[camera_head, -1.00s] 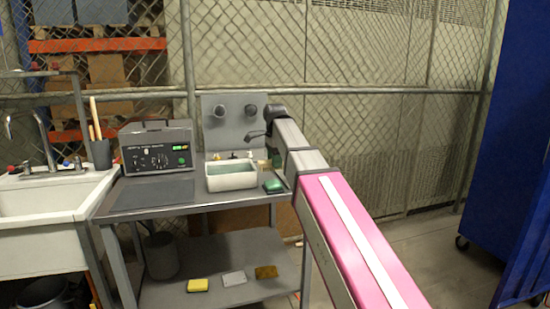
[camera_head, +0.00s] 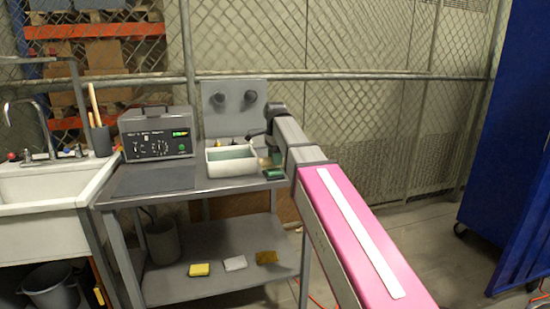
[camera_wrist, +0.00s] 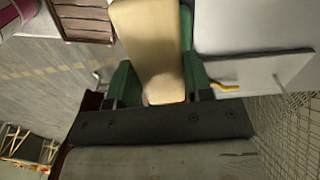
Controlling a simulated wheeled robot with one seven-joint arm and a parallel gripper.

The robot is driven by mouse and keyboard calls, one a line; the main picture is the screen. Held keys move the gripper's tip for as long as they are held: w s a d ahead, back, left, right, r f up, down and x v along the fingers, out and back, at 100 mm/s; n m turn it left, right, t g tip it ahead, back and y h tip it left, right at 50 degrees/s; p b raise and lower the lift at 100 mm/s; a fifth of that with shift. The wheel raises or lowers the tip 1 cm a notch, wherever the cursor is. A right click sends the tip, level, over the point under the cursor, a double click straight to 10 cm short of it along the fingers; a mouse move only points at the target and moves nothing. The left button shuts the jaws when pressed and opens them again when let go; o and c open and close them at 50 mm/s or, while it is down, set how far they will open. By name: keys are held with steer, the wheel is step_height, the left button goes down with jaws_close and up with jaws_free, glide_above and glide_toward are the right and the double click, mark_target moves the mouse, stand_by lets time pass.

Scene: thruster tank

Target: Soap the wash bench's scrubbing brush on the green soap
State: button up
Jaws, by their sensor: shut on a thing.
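The green soap (camera_head: 275,174) lies at the right front of the wash bench top (camera_head: 155,185), just right of the white basin, in the head view. My gripper (camera_wrist: 158,78) is shut on the scrubbing brush (camera_wrist: 150,45), whose pale wooden body shows between the green fingers in the wrist view.
The white basin (camera_head: 231,170) with greenish liquid stands left of the soap. A grey control box (camera_head: 157,136) is further left, and a backboard (camera_head: 232,103) with two round knobs stands behind. Yellow, white and brown pieces lie on the lower shelf (camera_head: 232,255). A blue cabinet (camera_head: 515,140) is at right.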

steer(key=shift+f, duration=0.55)
stand_by(1.6)
steer(key=shift+r, duration=3.55)
